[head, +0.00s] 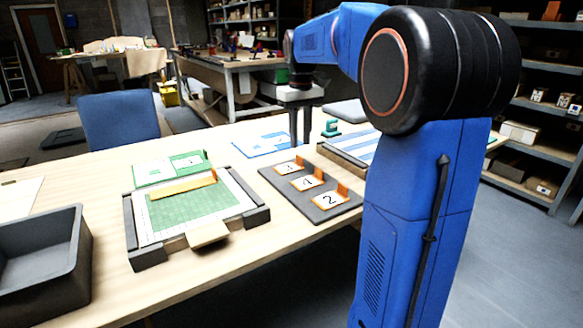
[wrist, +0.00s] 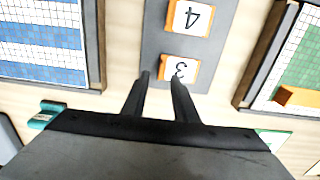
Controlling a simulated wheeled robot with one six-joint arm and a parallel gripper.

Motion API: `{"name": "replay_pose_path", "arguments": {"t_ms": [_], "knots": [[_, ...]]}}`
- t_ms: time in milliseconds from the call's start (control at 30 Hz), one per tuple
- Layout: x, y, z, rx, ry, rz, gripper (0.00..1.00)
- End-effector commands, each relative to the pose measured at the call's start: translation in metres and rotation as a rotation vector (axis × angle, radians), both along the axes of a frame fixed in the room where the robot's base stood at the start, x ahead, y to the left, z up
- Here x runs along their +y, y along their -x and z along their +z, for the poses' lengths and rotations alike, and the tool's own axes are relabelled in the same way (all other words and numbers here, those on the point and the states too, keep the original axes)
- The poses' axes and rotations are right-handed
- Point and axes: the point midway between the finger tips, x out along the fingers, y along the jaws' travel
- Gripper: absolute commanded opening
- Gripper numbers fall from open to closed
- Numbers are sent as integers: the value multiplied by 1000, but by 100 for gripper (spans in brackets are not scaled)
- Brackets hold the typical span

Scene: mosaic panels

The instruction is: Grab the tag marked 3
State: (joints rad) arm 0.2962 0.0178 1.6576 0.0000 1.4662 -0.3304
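The tag marked 3 (head: 288,168) is an orange block with a white numbered face. It lies at the far end of a dark grey tray (head: 268,182), in a row with the tag marked 4 (head: 307,183) and the tag marked 2 (head: 329,199). In the wrist view the tag marked 3 (wrist: 180,69) appears upside down just past my fingertips, slightly right of their middle. My gripper (wrist: 160,78) is open, with nothing between its two dark fingers. In the head view my gripper (head: 300,142) points down above the table, behind the tray.
A mosaic frame with green tiles (head: 188,212) and an orange strip stands left of the tray. A blue-striped panel (head: 345,154) is on the right. A small teal object (head: 330,129) stands behind. A dark bin (head: 40,262) sits front left. A blue chair (head: 118,118) is behind the table.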

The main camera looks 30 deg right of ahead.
Motion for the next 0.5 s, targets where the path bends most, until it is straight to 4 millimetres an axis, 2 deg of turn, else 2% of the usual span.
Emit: {"name": "replay_pose_path", "arguments": {"t_ms": [133, 400, 500], "knots": [[0, 2, -9, 1, 0, 0, 27], [1, 5, -44, 2, 0, 0, 27], [1, 5, -51, 1, 0, 0, 27]]}}
